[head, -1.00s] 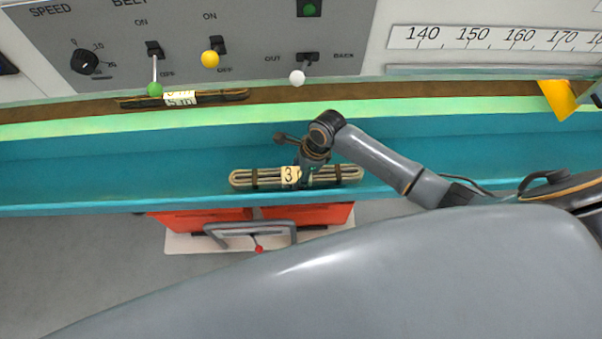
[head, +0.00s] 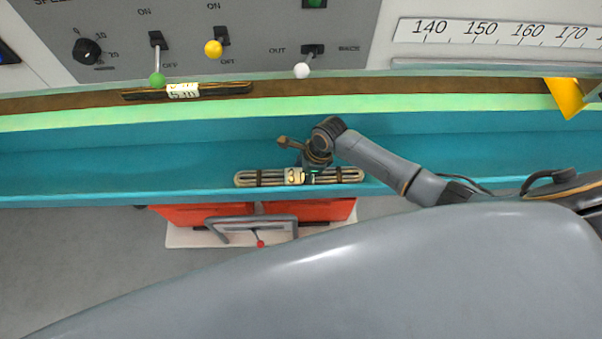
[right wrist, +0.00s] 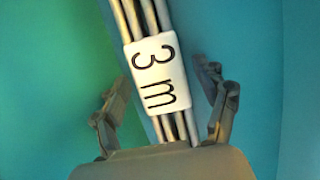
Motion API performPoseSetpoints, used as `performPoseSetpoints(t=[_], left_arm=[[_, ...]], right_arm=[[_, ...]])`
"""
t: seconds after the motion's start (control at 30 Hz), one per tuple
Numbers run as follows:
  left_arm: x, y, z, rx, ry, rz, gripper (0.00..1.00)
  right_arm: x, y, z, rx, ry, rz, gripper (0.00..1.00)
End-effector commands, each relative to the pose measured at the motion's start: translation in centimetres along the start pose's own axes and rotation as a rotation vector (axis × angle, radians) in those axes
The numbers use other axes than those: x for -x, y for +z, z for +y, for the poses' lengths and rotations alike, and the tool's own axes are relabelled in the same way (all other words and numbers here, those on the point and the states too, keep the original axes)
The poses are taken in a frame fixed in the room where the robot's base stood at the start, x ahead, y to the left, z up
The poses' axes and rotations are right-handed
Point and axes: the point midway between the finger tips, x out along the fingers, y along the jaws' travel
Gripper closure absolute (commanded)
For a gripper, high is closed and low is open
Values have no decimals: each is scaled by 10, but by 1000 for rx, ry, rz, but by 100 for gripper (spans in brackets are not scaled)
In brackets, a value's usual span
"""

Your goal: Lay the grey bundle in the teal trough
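The grey bundle (head: 270,178), a long looped cable with a white "3 m" label, lies lengthwise in the teal trough (head: 100,165), close to its front wall. My right gripper (head: 314,173) is just above the bundle, right of the label. In the right wrist view the bundle (right wrist: 134,20) runs between the two spread fingers of the gripper (right wrist: 168,100), with a gap on the left side and a narrower one on the right. Whether the bundle's whole underside touches the trough floor is hidden. My left gripper is not in view.
A dark bundle (head: 220,90) with a white label lies on the brown strip behind the trough. A control panel with levers (head: 213,47) and a ruler (head: 500,33) stand behind. A yellow piece (head: 564,97) is at the right. A red box (head: 190,215) is below the trough's front.

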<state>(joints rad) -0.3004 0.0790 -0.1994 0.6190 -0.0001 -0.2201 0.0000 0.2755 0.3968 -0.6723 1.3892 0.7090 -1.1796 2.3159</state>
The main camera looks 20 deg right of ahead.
Motion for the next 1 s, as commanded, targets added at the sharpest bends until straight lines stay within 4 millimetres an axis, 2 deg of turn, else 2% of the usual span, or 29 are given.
performPoseSetpoints(t=[0.27, 0.37, 0.7, 0.83, 1.0], left_arm=[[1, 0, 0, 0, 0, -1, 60], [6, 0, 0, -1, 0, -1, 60], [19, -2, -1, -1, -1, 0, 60], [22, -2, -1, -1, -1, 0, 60], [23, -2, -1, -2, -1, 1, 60]], right_arm=[[7, 1, 0, 0, -1, 0, 27], [21, 1, 0, 0, -2, -1, 27], [93, 1, 0, 0, -1, -1, 27], [111, 1, 0, 0, -1, -1, 27], [122, 1, 0, 0, 0, 0, 27]])
